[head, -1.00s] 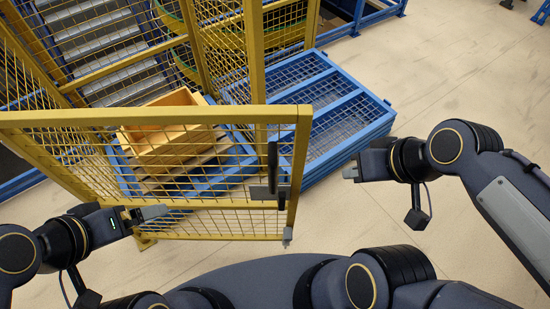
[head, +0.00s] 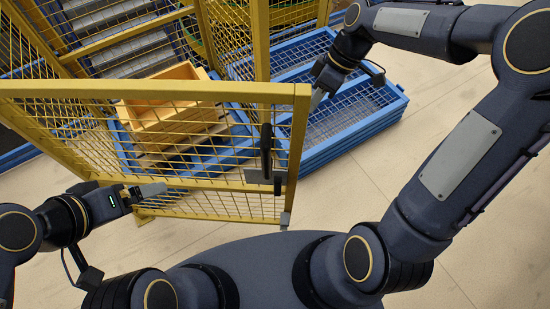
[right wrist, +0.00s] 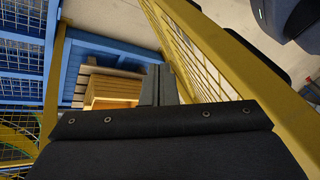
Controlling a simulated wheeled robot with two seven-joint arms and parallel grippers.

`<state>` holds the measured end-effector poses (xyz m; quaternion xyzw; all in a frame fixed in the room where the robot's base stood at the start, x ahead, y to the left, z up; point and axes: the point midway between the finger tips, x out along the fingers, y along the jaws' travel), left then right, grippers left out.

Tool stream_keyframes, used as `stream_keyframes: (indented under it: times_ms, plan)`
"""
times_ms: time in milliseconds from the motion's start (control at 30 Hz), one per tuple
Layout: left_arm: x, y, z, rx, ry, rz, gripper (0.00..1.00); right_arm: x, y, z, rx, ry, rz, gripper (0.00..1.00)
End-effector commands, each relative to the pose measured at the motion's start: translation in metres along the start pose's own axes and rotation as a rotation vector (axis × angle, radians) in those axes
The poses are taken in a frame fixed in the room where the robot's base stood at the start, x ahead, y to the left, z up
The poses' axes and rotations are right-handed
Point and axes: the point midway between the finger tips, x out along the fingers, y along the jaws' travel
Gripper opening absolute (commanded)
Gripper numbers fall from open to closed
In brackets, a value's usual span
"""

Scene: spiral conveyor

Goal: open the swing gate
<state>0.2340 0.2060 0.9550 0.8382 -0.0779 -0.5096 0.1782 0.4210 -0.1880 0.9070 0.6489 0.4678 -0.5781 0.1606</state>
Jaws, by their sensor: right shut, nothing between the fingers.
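The swing gate (head: 226,186) is a yellow-framed mesh panel across the left half of the head view. It stands out from the yellow fence, with a black handle (head: 266,150) and grey latch plate (head: 263,178) near its free edge. My right gripper (head: 317,101) is just beyond that edge, on the far side. In the right wrist view its fingers (right wrist: 158,84) are shut and empty, with the gate (right wrist: 205,62) close on their right. Contact cannot be told. My left gripper (head: 155,190) is at the gate's lower left; its finger opening is unclear.
Behind the gate, a yellow-orange crate (head: 170,112) sits on a wooden pallet. A blue mesh-topped platform (head: 345,133) lies behind the free edge. A yellow post (head: 261,45) stands behind the gate. Floor at right is clear.

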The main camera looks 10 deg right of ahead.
Motion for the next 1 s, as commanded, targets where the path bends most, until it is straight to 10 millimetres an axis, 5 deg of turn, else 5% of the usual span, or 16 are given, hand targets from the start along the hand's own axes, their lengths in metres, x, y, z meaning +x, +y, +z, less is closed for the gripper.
stream_keyframes:
  times_ms: [33,200,367,667,1000]
  plan:
    - [0.005,-0.003,0.003,0.0,0.0,0.0,1.0,0.025,0.017,-0.006,-0.066,-0.018,-0.056,0.0]
    - [0.011,-0.005,0.006,0.0,0.0,0.0,1.0,0.083,0.05,-0.022,-0.283,-0.03,-0.195,0.0]
    - [0.014,-0.006,0.007,0.0,0.0,0.0,1.0,0.115,0.064,-0.027,-0.39,-0.02,-0.266,0.0]
    - [0.013,-0.006,0.006,0.0,0.0,0.0,1.0,0.145,0.058,-0.027,-0.418,-0.018,-0.285,0.0]
    - [0.01,-0.004,0.005,0.0,0.0,0.0,1.0,0.214,0.038,-0.021,-0.416,-0.02,-0.285,0.0]
